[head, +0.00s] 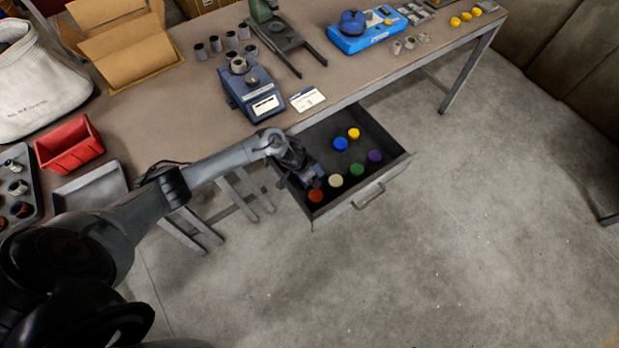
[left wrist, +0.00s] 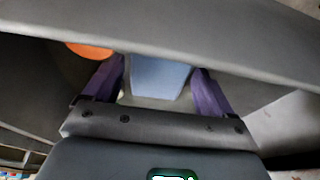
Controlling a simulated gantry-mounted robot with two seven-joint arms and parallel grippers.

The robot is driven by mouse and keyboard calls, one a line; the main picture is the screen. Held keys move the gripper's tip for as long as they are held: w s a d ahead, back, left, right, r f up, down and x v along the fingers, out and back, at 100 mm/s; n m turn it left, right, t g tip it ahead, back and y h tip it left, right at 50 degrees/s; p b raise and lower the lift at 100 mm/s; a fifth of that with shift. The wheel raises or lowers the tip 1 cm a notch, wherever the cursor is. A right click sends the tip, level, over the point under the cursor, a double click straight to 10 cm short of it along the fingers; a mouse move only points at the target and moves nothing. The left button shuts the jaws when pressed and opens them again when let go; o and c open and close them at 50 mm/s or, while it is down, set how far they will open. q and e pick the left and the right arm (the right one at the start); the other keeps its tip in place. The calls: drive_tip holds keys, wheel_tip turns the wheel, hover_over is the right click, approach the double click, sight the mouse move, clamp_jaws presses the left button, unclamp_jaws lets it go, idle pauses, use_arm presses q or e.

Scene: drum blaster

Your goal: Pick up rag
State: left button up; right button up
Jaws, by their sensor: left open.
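My left gripper (head: 314,178) reaches into the left part of the open drawer (head: 400,163) under the workbench. In the left wrist view its two purple fingers (left wrist: 160,78) stand apart. A flat light blue thing (left wrist: 160,74), which looks like the folded rag, shows between them. I cannot tell whether the fingers touch it. In the head view my gripper and wrist mostly hide that spot, so the rag is not clear there. My right gripper is in neither view.
Several round lids lie in the drawer: red (head: 316,195), cream (head: 336,181), green (head: 357,170), purple (head: 375,156), blue (head: 340,144) and yellow (head: 353,133). A dark drawer wall (left wrist: 220,40) crosses the left wrist view. A blue scale-like device (head: 252,92) stands on the bench above.

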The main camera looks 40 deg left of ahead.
use_arm(q)
drive_tip(key=shift+w+f, duration=0.1)
drive_tip(key=shift+f, duration=0.15)
drive_tip(key=shift+c, duration=0.3)
drive_tip(key=c, duration=0.8)
drive_tip(key=shift+o, duration=0.2)
drive_tip(key=shift+r, duration=0.1)
wheel_tip(320, 180, up, 10)
drive_tip(key=p, duration=0.4)
drive_tip(key=shift+p, duration=0.35)
